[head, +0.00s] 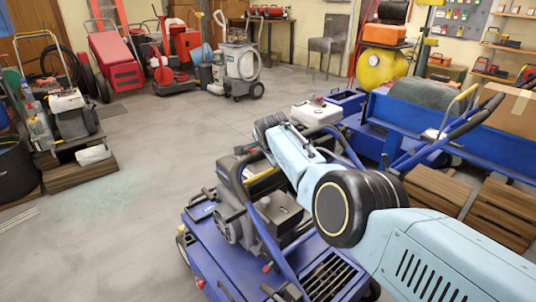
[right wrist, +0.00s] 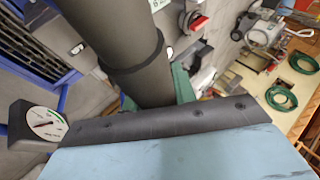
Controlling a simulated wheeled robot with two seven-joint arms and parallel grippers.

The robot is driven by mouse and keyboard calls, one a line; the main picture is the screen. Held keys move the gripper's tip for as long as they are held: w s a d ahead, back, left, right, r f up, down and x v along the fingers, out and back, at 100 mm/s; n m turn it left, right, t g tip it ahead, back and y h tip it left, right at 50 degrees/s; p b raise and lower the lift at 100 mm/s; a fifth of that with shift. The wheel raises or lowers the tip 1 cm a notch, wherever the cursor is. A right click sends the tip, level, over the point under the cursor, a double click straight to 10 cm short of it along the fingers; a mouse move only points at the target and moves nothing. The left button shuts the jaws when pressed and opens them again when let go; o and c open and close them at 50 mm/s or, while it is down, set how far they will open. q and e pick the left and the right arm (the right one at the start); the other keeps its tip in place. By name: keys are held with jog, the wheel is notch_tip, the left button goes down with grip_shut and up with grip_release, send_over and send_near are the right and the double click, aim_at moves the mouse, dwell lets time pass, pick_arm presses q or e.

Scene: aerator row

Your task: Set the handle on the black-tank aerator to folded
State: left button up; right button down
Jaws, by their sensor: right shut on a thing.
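The black-tank aerator is the blue machine (head: 212,244) in the foreground of the head view, its dark engine and tank (head: 233,170) on top. In the right wrist view a thick dark tube (right wrist: 120,45), apparently the grip, passes close by. My left gripper is out of view.
Behind stands another blue aerator with a white tank (head: 316,112) and a raised handle (head: 465,125). Wooden pallets (head: 505,210) lie at the right. A machine on a pallet (head: 72,120) stands at the left. The grey floor (head: 150,150) between is open.

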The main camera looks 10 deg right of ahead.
jog(key=shift+s+d+f+g, duration=0.15)
jog(key=shift+s+d+f, duration=0.1)
jog(key=shift+f, duration=0.3)
jog(key=shift+s+d+f+g, duration=0.15)
jog(key=shift+s+f, duration=0.05)
jog(key=shift+f, duration=0.35)
jog(key=c, duration=1.1)
grip_release()
jog(key=shift+d, duration=0.1)
jog(key=shift+r, duration=0.15)
jog(key=shift+a+r, duration=0.2)
jog(key=shift+r, duration=0.05)
